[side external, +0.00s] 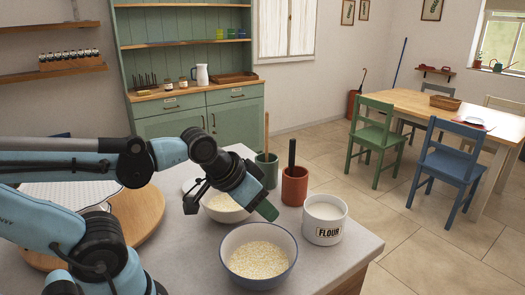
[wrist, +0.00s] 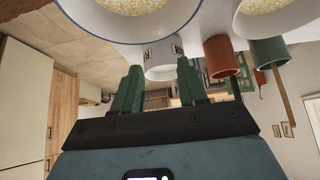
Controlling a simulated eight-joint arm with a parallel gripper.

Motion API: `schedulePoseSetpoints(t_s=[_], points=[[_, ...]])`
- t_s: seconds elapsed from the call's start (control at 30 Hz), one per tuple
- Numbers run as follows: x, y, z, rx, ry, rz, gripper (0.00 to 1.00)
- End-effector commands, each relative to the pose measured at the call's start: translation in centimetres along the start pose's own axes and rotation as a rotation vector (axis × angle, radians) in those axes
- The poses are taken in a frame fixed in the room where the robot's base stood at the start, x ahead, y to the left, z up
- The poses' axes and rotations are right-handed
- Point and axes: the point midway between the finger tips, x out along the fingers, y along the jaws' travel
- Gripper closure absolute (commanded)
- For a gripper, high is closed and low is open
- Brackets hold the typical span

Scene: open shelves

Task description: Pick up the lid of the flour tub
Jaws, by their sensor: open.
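The flour tub (side external: 324,232) is a white round tub with a black FLOUR label, upright near the counter's right edge. Its top is pale; I cannot tell a lid from flour there. A pale flat thing (side external: 190,186) lies partly hidden behind my gripper; I cannot tell whether it is a lid. My gripper (side external: 264,208) is open and empty, tilted down over the counter, left of the tub and apart from it. In the wrist view the tub (wrist: 162,53) shows beyond and between the green fingers (wrist: 159,68).
A blue-rimmed bowl of grain (side external: 259,256) stands in front of the gripper, and a cream bowl (side external: 225,212) stands below it. A green crock (side external: 268,171) and a terracotta crock (side external: 294,187) with upright utensils stand behind. A round wooden board (side external: 140,220) lies left.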

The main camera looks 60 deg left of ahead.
Motion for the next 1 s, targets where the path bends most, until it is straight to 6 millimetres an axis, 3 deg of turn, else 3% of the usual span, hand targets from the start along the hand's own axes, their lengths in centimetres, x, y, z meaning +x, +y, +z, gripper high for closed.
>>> schedulePoseSetpoints(t_s=[0.47,0.57,0.8,1.0], points=[[0.0,0.0,0.0,0.000,0.000,0.000,0.58],[0.0,0.0,0.0,0.000,0.000,0.000,0.47],[0.0,0.0,0.0,0.000,0.000,0.000,0.47],[-0.2,-2.1,-1.5,0.004,-0.045,-0.038,0.47]])
